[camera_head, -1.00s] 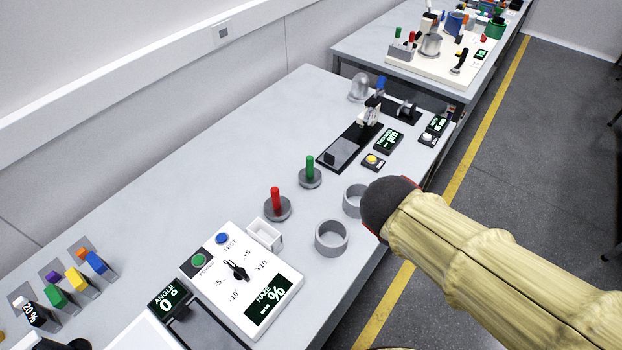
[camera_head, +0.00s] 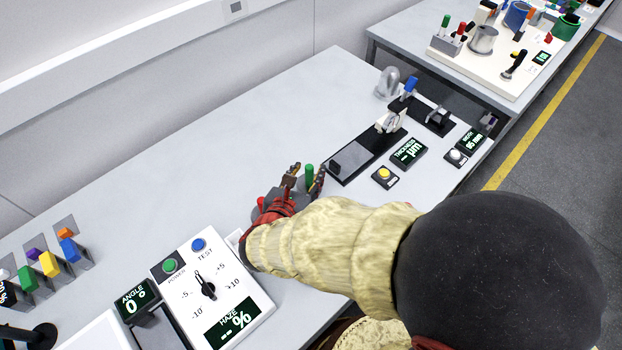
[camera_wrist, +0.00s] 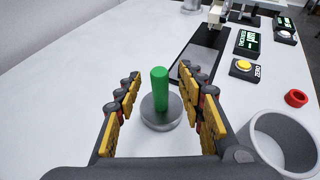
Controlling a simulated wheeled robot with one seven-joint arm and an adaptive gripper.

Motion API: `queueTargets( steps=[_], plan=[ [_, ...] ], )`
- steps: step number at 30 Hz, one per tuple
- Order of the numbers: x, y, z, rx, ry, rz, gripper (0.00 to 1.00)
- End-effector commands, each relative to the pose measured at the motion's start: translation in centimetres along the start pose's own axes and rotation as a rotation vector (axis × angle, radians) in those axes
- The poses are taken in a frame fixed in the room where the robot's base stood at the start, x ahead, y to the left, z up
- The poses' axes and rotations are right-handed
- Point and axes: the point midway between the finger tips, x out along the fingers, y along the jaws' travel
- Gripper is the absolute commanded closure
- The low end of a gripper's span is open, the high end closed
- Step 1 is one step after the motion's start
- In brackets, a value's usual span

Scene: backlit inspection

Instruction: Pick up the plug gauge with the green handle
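The plug gauge with the green handle (camera_wrist: 160,92) stands upright on the table, its grey round base (camera_wrist: 172,118) flat on the surface. In the head view its green handle (camera_head: 309,175) shows between my fingers, and its base is mostly hidden. My gripper (camera_wrist: 161,105) is open, with one finger on each side of the gauge and a clear gap on both sides. In the head view my gripper (camera_head: 303,182) reaches over the table at the gauge. A bit of a red handle (camera_head: 261,203) shows beside my gripper, otherwise hidden behind it.
A thickness gauge with a black base (camera_head: 352,157) stands just beyond. The white haze meter (camera_head: 237,290) is at the near left. The table's back left is clear.

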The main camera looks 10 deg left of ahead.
Motion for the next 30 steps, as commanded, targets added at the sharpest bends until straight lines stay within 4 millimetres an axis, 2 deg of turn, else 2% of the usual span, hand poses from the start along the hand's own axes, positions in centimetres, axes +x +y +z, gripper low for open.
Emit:
queueTargets(
  steps=[12, 15, 23, 30],
  plan=[
    [5.4, 0.0, -0.5, 0.003, 0.001, -0.005, 0.61],
    [6.2, 0.0, -0.4, 0.003, 0.001, -0.004, 0.61],
    [6.3, 0.1, -0.2, 0.002, 0.0, -0.002, 0.61],
    [6.3, 0.1, -0.2, 0.002, 0.001, -0.003, 0.74]
  ],
)
